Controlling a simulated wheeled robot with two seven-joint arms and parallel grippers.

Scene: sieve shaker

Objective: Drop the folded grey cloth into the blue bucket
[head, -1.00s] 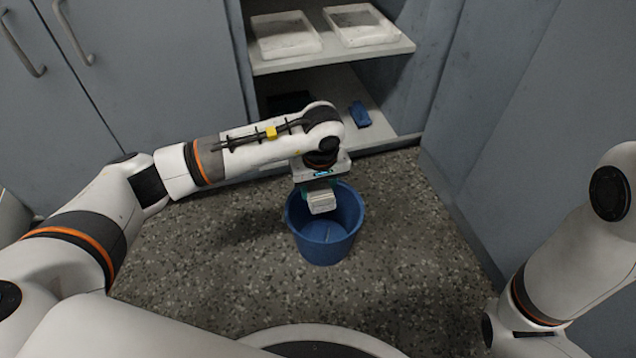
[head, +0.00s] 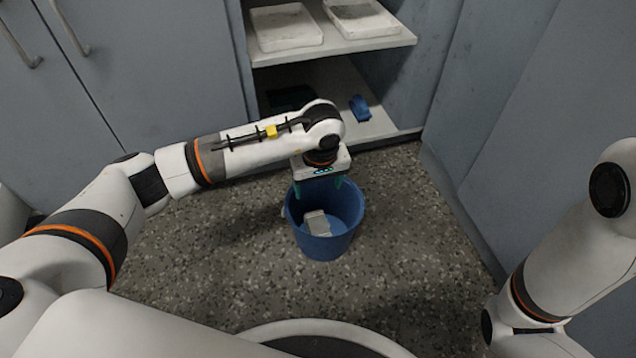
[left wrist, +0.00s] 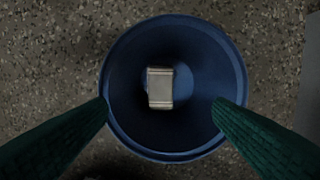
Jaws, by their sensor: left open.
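The folded grey cloth (head: 316,223) is inside the blue bucket (head: 327,246), which stands on the speckled floor. In the left wrist view the cloth (left wrist: 160,87) shows near the middle of the bucket (left wrist: 232,72), apart from my fingers. My left gripper (head: 318,186) is open and empty above the bucket, pointing down. Its two green fingers, with the gap between them (left wrist: 160,105), spread wide across the bucket's opening in the wrist view. My right arm shows at the right of the head view, but its gripper does not.
An open cabinet behind the bucket has an upper shelf with two white trays (head: 286,27) (head: 362,19). Its lower shelf holds a small blue object (head: 360,108) and a dark item (head: 292,98). Grey cabinet fronts stand left and right. The floor around the bucket is clear.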

